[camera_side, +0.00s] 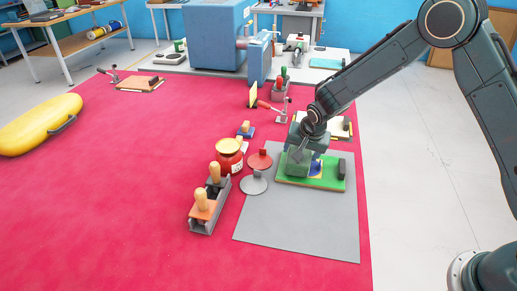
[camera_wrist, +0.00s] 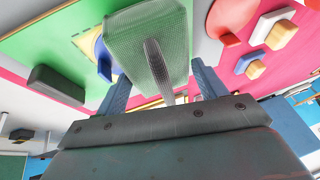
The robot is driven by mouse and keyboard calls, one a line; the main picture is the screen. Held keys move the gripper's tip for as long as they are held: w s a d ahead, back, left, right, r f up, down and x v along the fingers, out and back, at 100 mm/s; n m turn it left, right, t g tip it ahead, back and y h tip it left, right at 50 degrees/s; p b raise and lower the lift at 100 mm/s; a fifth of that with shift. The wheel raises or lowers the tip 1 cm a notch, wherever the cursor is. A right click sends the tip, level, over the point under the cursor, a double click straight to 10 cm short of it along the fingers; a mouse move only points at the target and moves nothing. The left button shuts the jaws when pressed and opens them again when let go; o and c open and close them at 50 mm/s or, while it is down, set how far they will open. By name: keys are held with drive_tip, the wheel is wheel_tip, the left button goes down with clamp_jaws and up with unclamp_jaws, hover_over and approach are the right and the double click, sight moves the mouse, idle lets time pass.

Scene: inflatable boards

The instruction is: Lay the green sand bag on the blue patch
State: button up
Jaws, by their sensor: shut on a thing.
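The green sand bag (camera_wrist: 140,32) has a mesh-like face and a grey strap, which lies between my gripper's blue fingers in the wrist view. My gripper (camera_wrist: 160,80) is shut on the bag. In the side view the bag (camera_side: 297,162) hangs under my gripper (camera_side: 302,146), over the left part of the green board (camera_side: 328,180). The blue patch (camera_side: 317,168), edged in yellow, shows just right of the bag. In the wrist view the bag hides part of the patch (camera_wrist: 103,62). I cannot tell whether the bag touches the board.
A black block (camera_side: 342,169) stands on the board's right end. A red disc (camera_side: 260,160), a grey disc (camera_side: 254,184) and a red jar (camera_side: 229,157) stand to the left. A tray with wooden-handled tools (camera_side: 208,208) is further left. The grey mat (camera_side: 300,225) is clear in front.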

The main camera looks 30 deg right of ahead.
idle(0.4)
drive_tip(key=o, duration=1.4)
drive_tip(key=shift+o, duration=0.6)
drive_tip(key=shift+f, duration=0.15)
drive_tip(key=shift+r, duration=0.2)
drive_tip(key=shift+r, duration=2.85)
drive_tip(key=shift+r, duration=0.15)
